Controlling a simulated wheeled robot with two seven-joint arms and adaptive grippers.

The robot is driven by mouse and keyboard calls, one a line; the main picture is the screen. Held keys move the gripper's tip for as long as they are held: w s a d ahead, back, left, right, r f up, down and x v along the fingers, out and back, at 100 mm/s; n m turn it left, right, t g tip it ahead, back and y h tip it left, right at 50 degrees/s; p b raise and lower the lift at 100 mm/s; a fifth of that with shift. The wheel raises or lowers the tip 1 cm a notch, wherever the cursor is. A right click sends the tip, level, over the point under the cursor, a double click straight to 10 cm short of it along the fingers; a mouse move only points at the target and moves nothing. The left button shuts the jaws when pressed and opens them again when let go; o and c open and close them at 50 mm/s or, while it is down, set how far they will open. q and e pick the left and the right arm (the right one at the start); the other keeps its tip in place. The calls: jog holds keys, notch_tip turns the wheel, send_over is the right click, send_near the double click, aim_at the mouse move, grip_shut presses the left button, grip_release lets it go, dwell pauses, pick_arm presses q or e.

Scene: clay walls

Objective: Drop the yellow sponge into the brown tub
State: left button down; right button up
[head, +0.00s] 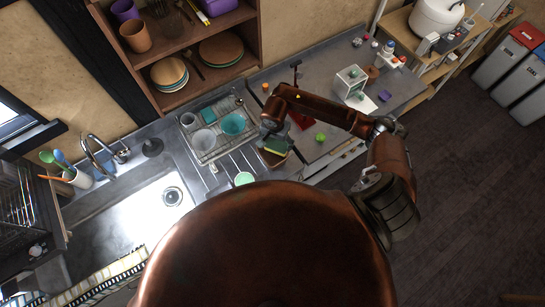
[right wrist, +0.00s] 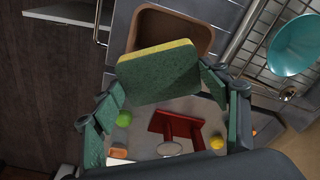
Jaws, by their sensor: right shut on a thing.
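The sponge (right wrist: 160,75), with a green face and a yellow edge, is held between the fingers of my right gripper (right wrist: 161,90). In the head view the sponge (head: 276,146) shows below my right gripper (head: 272,134). The brown tub (right wrist: 205,40) is at the top of the right wrist view, and the sponge covers part of its opening. The sponge looks to be above or beside the tub's near rim; its height over it is hard to tell. My left gripper is not in view.
A wire dish rack (head: 190,122) with bowls, including a teal bowl (head: 232,124), stands beside the tub. A red stand (right wrist: 176,127), a green ball (right wrist: 124,119) and a yellow ball (right wrist: 217,142) are on the worktop. The sink (head: 145,205) lies to the left.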

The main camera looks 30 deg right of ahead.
jog(key=shift+f, duration=0.25)
jog(key=o, duration=0.8)
jog(key=shift+c, duration=0.2)
jog(key=shift+r, duration=0.15)
notch_tip(320, 180, up, 12)
jog(key=a, duration=0.1)
jog(key=shift+s, duration=0.45)
jog(key=shift+a+f, duration=0.15)
jog(key=shift+f, duration=0.1)
